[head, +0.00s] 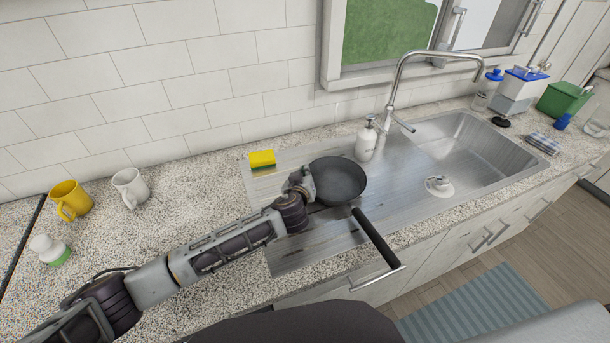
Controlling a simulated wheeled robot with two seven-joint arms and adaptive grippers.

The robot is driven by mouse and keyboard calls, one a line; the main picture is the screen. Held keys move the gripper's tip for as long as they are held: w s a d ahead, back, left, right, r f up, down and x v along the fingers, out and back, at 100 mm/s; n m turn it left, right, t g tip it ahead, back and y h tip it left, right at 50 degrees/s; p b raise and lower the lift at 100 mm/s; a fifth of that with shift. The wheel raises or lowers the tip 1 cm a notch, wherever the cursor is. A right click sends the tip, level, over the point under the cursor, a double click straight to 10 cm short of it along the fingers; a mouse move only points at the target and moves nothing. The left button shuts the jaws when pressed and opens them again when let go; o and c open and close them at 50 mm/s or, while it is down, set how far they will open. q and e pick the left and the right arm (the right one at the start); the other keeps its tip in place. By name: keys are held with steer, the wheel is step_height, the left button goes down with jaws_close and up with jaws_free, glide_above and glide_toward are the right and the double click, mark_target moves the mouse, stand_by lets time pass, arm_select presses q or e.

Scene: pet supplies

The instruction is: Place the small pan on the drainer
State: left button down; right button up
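The small pan (343,178) is dark, with a black handle pointing to the lower right past the counter's front edge. It is over the ribbed metal drainer (290,258), to the left of the sink bowl. I cannot tell whether its base rests on the drainer or is slightly above it. My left gripper (303,180) is at the pan's left rim, seemingly touching it. Its fingers are small and partly hidden, so I cannot tell whether they grip the rim. My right gripper is not in view.
A yellow and green sponge (262,159) lies on the drainer behind the pan. A white soap dispenser (366,141) and the tap (397,85) stand behind it. The sink bowl (465,150) is to the right. Yellow (70,200) and white (130,187) mugs stand at left.

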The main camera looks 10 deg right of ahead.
arm_select(q)
steer(key=c, duration=1.6)
jaws_free()
steer(key=shift+c, duration=0.2)
steer(key=shift+r, duration=0.15)
steer(key=shift+v, duration=6)
steer(key=shift+s+d, duration=0.1)
